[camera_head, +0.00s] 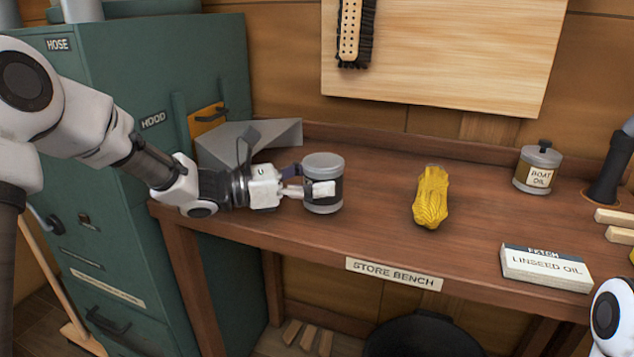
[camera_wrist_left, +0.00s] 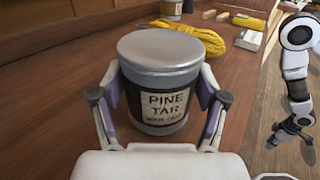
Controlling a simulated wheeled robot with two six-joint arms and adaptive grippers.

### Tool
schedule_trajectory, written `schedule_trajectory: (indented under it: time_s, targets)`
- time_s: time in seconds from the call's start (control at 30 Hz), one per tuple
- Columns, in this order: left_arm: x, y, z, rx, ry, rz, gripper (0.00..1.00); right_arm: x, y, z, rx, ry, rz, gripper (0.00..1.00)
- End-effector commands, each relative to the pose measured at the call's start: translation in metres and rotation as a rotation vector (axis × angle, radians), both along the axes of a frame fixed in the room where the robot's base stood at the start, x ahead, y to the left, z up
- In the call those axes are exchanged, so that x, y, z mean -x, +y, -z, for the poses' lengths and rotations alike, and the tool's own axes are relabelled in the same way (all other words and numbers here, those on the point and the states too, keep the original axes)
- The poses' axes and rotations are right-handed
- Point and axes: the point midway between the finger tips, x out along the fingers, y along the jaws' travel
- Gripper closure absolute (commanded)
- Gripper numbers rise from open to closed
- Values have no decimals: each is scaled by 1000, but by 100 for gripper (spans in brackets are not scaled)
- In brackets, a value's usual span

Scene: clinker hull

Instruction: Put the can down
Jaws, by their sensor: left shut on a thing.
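The can (camera_head: 323,190) is dark with a grey lid and stands upright at the left end of the store bench (camera_head: 385,205). In the left wrist view its label on the can (camera_wrist_left: 160,105) reads "PINE TAR". My left gripper (camera_head: 305,190) reaches in from the left and is shut on the can, one finger on each side (camera_wrist_left: 162,100). The can's base is at or very close to the bench top; I cannot tell whether it touches. My right gripper (camera_wrist_left: 292,132) shows small at the right of the left wrist view, over the floor, apart from the bench.
A yellow rope bundle (camera_head: 431,197) lies mid-bench. A grey metal hood (camera_head: 250,140) is behind my left gripper. Bench between can and rope is clear.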

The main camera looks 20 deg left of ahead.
Motion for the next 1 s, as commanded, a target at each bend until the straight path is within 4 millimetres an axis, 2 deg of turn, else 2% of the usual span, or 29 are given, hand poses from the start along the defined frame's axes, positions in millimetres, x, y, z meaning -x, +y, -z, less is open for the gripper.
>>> schedule_trajectory:
  time_s: [0.07,0.43,0.47,0.5,0.53,0.83,0.93,1.0]
  targets:
    - [0,0,8,2,-2,-1,83,0,0,2,0,0,0,77]
    - [0,0,11,2,-5,-1,83,0,0,8,0,0,0,77]
    - [0,0,12,1,-3,-1,23,0,0,7,0,0,0,77]
    - [0,0,11,1,-2,-1,9,0,0,6,0,0,0,77]
    - [0,0,11,1,-2,-1,2,0,0,6,0,0,0,77]
    - [0,0,10,1,-2,-1,2,0,0,6,0,0,0,77]
    - [0,0,5,1,-2,-1,2,0,0,-2,0,0,0,77]
    - [5,9,6,5,-3,-5,2,0,0,0,0,-1,0,77]
